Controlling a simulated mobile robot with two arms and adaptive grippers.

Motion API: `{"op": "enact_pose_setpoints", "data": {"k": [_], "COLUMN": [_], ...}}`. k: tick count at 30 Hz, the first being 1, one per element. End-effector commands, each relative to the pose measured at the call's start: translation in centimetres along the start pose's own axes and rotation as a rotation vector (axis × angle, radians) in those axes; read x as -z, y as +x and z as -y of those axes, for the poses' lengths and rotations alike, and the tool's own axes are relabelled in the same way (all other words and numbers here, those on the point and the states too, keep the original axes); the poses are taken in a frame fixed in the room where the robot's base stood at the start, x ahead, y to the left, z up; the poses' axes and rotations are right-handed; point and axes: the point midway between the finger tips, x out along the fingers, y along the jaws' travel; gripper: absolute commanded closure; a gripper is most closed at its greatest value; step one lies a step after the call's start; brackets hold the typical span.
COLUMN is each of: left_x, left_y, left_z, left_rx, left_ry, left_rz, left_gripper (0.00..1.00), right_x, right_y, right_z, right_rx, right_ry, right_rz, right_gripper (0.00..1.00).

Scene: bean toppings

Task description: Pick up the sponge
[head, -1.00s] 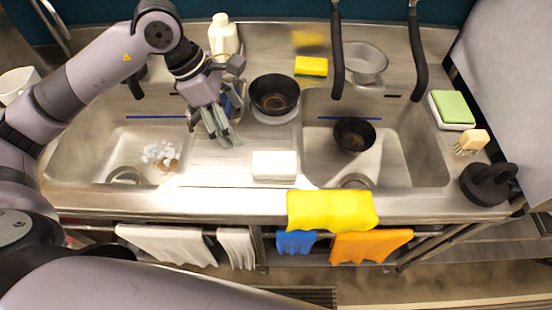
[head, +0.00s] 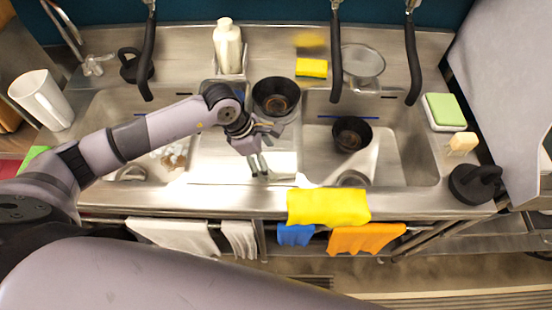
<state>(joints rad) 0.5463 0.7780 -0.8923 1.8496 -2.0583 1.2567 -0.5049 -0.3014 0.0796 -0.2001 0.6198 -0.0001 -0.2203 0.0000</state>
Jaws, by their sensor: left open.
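A yellow sponge (head: 311,67) with a darker lower edge lies on the back ledge of the sink counter. A green-topped pad (head: 446,108), which looks like another sponge, rests on a white base at the right. My left gripper (head: 259,172) points down over the middle counter between the two basins, in front of a black bowl. It is open, with nothing seen between its fingers. My right gripper is not in view.
A black bowl (head: 276,97) stands behind the gripper, and another (head: 351,134) sits in the right basin. A white bottle (head: 228,46) and a metal strainer (head: 363,64) stand at the back. A yellow cloth (head: 328,207) hangs over the front edge.

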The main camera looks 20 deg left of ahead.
Motion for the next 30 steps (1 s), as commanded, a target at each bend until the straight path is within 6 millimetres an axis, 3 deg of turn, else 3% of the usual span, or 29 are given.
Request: {"op": "enact_pose_setpoints", "data": {"k": [5, 12, 30], "left_x": [-0.1, 0.0, 0.0], "left_y": [1.7, 1.9, 1.8], "left_z": [0.0, 0.0, -0.1], "left_rx": [0.001, -0.001, -0.001], "left_ry": [-0.001, 0.001, 0.0], "left_rz": [0.001, 0.001, 0.001], "left_gripper": [0.22, 0.22, 0.62], "right_x": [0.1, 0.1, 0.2], "right_y": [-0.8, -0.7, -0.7], "right_z": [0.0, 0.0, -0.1], "right_rx": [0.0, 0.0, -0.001], "right_ry": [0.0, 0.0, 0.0], "right_rz": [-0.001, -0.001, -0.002], "right_gripper": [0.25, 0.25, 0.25]}}
